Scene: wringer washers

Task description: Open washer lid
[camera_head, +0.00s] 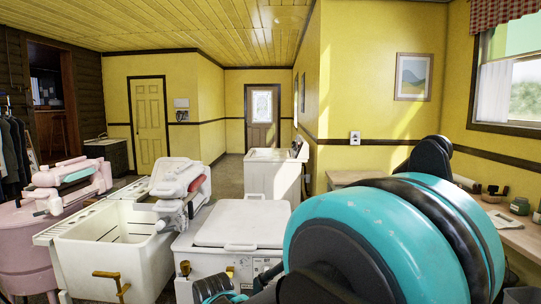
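A white washer stands in the lower middle, just left of my arm. Its flat white lid (243,222) lies shut on top, with a handle along the near edge. A small label and a brass-coloured fitting show on its front. Large teal and black links of my arm fill the lower right and hide the washer's right side. My gripper's fingers are not in view, so its state does not show. Another white top-loading washer (268,178) stands farther back; its top looks closed.
An open white tub (105,238) with a wringer (180,180) and brass tap stands left of the lidded washer. A pink wringer washer (25,245) is at the far left. A wooden counter (520,238) runs along the right wall. Open floor leads to the back door (262,117).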

